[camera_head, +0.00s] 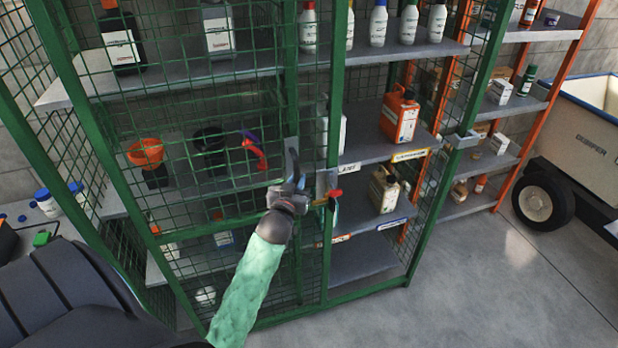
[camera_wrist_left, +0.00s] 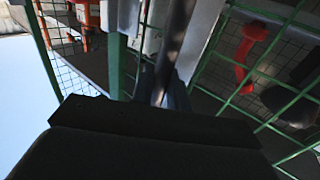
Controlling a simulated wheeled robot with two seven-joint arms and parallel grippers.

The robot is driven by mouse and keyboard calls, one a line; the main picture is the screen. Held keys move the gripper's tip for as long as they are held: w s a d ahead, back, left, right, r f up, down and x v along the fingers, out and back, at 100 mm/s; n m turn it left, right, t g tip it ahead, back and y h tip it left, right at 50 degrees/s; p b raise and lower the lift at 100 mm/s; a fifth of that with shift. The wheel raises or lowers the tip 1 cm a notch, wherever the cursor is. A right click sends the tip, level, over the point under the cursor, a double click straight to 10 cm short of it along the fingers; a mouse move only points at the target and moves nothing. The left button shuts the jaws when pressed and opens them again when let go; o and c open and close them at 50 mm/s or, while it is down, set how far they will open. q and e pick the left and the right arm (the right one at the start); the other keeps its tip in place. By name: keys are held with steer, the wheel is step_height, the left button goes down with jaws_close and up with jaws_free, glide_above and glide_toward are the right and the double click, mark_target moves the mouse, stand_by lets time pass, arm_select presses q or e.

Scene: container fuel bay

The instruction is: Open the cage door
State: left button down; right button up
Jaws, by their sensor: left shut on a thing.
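The green cage (camera_head: 416,215) stands ahead with shelves of bottles and cans inside. Its green-framed mesh door (camera_head: 215,112) covers the left part of the front. I cannot tell for sure whether the door stands ajar. My left gripper (camera_head: 291,186) is at the door's right edge, shut on the door handle (camera_head: 293,160), a dark upright bar. The handle (camera_wrist_left: 174,42) also shows in the left wrist view, running down between the fingers, whose tips are largely hidden. A grey plate with a red piece (camera_head: 334,193) is on the post just right of the gripper. My right gripper is out of view.
Orange-framed shelves (camera_head: 545,104) stand to the right of the cage. A wheeled white dumper (camera_head: 590,125) is at the far right. Blue-capped bottles (camera_head: 47,203) stand at the left. The concrete floor (camera_head: 490,285) at the front right is clear.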

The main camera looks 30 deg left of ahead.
arm_select(q)
steer(key=shift+s+a, duration=0.15)
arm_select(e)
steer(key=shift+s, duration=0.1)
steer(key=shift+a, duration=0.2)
arm_select(q)
steer(key=c, duration=1.4)
jaws_free()
steer(key=shift+c, duration=0.2)
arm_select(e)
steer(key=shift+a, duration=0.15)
